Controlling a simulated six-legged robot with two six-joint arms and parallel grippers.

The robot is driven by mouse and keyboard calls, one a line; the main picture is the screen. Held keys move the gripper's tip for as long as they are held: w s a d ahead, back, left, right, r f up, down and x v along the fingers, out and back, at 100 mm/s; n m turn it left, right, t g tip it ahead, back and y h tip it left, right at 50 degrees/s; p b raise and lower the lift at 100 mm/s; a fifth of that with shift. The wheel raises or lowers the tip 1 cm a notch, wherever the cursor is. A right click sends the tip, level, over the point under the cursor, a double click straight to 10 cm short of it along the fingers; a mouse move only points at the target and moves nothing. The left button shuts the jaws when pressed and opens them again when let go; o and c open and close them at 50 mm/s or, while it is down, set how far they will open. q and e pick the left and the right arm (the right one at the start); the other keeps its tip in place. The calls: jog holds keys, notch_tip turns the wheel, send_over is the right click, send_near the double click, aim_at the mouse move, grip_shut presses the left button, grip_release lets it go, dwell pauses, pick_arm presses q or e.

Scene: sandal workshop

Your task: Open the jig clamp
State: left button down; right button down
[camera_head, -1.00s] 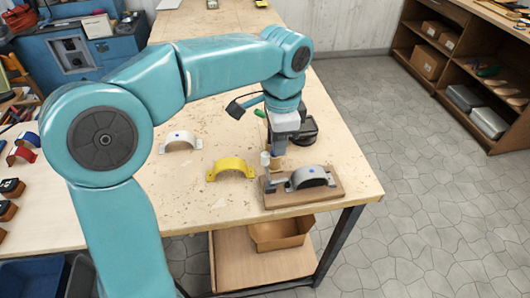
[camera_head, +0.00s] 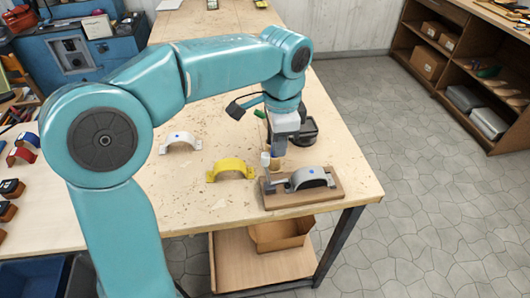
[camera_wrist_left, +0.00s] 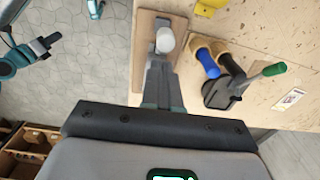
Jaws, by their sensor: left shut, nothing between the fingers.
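The jig (camera_head: 330,196) is a wooden board at the table's front right corner, with a grey arch (camera_head: 312,178) bearing a blue dot. A grey bar lies at its left end. A pale knob (camera_head: 265,159) shows above that end; it also shows as a round white knob (camera_wrist_left: 165,41) in the left wrist view. I cannot tell the clamp's state clearly. My left gripper (camera_head: 279,152) points down, shut and empty, close beside the knob; I cannot tell whether they touch. My right gripper is not in view.
A yellow arch (camera_head: 231,168) and a white arch (camera_head: 180,140) lie left of the jig. Blue-handled (camera_wrist_left: 208,63) and black-handled tools and a black stand with a green-tipped rod (camera_wrist_left: 272,70) stand close behind the gripper. A cardboard box (camera_head: 282,234) sits on the shelf below.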

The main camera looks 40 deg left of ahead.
aim_at(268, 154)
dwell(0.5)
pick_arm(q)
jog(key=shift+f+b, duration=1.7)
jog(key=shift+f, duration=0.65)
jog(key=shift+s+a+f+b, duration=0.3)
jog(key=shift+s+a+b, duration=0.25)
jog(key=shift+s+a, duration=0.3)
jog(key=r+p, duration=0.4)
jog(key=s+r+p, duration=0.1)
jog(key=r+p, duration=0.1)
jog(key=r, duration=0.1)
jog(key=shift+a, duration=0.3)
